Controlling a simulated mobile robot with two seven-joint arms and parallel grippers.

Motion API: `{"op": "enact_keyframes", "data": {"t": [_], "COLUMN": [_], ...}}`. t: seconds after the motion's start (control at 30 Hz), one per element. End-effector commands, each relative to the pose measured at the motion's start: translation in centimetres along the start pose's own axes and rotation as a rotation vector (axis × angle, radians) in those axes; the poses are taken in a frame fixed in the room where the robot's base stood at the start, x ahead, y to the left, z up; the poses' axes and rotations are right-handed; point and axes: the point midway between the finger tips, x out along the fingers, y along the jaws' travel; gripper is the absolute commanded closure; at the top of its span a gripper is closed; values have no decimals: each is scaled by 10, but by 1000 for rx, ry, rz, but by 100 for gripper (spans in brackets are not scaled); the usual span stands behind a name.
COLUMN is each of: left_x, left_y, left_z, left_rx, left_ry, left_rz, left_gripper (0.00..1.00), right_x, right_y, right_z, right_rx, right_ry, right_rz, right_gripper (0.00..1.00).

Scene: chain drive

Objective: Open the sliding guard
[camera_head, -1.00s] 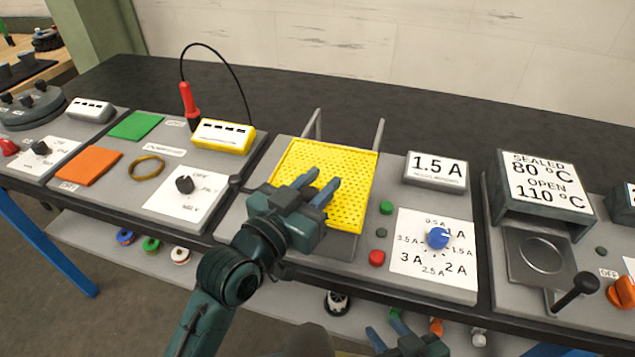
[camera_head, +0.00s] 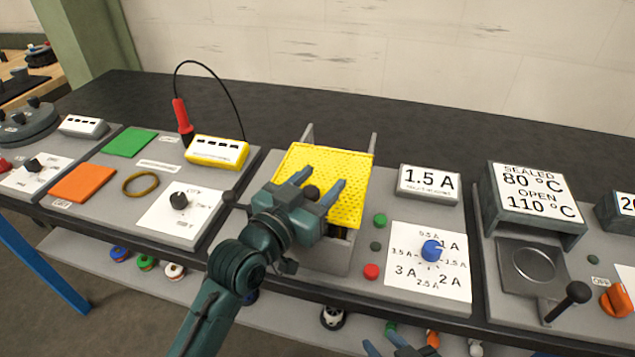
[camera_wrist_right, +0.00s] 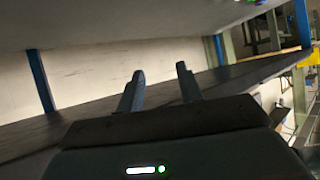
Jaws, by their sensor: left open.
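The sliding guard (camera_head: 345,180) is a yellow perforated cover on a grey housing between two upright side rails. Its front edge sits back from the housing's front, leaving a dark gap below it. A black knob (camera_head: 311,192) stands on the guard. My left gripper (camera_head: 318,182) is over the guard with its fingers apart, one on either side of the knob; I cannot tell whether they touch it. My right gripper (camera_wrist_right: 160,80) is open and empty in the right wrist view; its fingertips just show at the bottom of the head view (camera_head: 385,345).
Right of the guard are a green button (camera_head: 380,220), a red button (camera_head: 371,271), a blue dial (camera_head: 431,250) and a 1.5 A sign (camera_head: 428,183). A yellow box (camera_head: 217,152) with a red-handled probe (camera_head: 181,115) stands left. The bench behind is clear.

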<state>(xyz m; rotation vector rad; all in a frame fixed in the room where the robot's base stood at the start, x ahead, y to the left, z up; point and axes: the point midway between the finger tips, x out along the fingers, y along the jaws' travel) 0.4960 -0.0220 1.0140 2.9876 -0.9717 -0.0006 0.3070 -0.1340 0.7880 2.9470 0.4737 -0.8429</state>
Motion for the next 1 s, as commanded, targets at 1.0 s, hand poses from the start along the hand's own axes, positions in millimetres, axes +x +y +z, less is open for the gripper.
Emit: {"op": "enact_keyframes", "data": {"t": [1.0], "left_x": [-131], "left_y": [0], "left_z": [0], "left_rx": [0], "left_ry": [0], "left_rz": [1], "left_gripper": [51], "right_x": [3], "right_y": [-5], "right_z": [0], "right_rx": [-13], "right_ry": [26], "right_rz": [-21], "right_gripper": [64]}}
